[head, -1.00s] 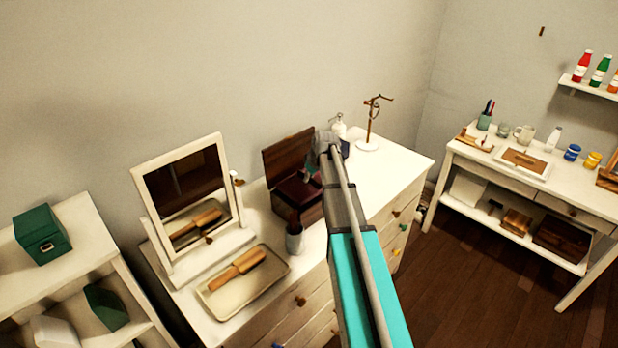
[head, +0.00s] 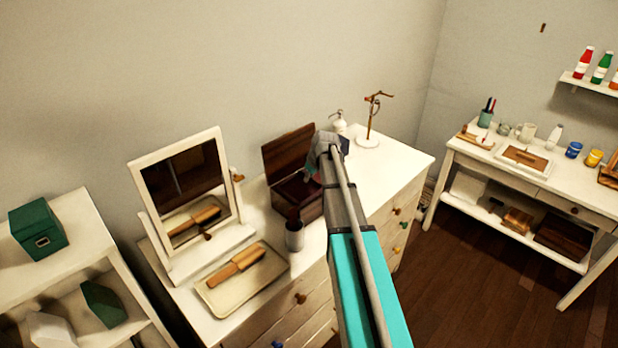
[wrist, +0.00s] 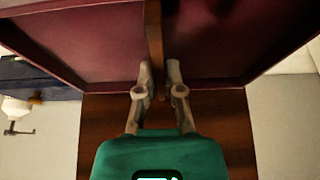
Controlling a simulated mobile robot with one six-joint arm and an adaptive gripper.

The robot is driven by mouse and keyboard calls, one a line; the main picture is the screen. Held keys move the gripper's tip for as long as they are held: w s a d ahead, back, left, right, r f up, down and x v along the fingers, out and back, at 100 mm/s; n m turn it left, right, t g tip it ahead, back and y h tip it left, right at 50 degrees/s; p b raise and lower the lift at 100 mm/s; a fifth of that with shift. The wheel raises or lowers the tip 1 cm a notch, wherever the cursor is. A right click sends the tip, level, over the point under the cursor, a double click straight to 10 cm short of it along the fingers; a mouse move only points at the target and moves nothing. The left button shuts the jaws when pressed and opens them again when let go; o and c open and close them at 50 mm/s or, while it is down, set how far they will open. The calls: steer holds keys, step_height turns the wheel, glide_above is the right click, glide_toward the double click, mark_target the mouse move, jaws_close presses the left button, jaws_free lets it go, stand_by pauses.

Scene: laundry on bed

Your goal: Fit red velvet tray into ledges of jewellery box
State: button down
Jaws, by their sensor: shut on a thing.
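The red velvet tray (wrist: 85,45) fills the top of the wrist view, its two red compartments parted by a thin wooden divider (wrist: 153,40). My gripper (wrist: 159,80) is shut on this divider, one finger on each side. In the head view, the jewellery box (head: 312,208) stands on the white dresser with its dark wooden lid (head: 288,152) open at the back. My gripper (head: 325,165) is over the box's right side. The tray's dark red (head: 296,188) shows at the box opening, partly hidden by my arm. I cannot tell whether it rests on the ledges.
A grey cup (head: 294,237) stands close in front of the box. A mirror (head: 180,185) and a tray with a brush (head: 222,297) are to its left. A pump bottle (head: 338,123) and a jewellery stand (head: 368,142) are behind right. The dresser's right end is clear.

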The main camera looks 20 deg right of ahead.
steer(key=shift+f+b, duration=1.5)
steer(key=shift+f, duration=0.05)
steer(key=c, duration=0.7)
jaws_free()
steer(key=shift+r, duration=0.2)
step_height(320, 180, up, 11)
steer(key=p, duration=1.1)
step_height(320, 180, up, 8)
steer(key=r+h+p, duration=0.1)
steer(key=h+p, duration=0.1)
steer(key=p, duration=0.7)
glide_above(309, 183)
steer(key=shift+w+a+f+t, duration=0.15)
steer(key=shift+f+t, duration=0.1)
steer(key=shift+t, duration=0.15)
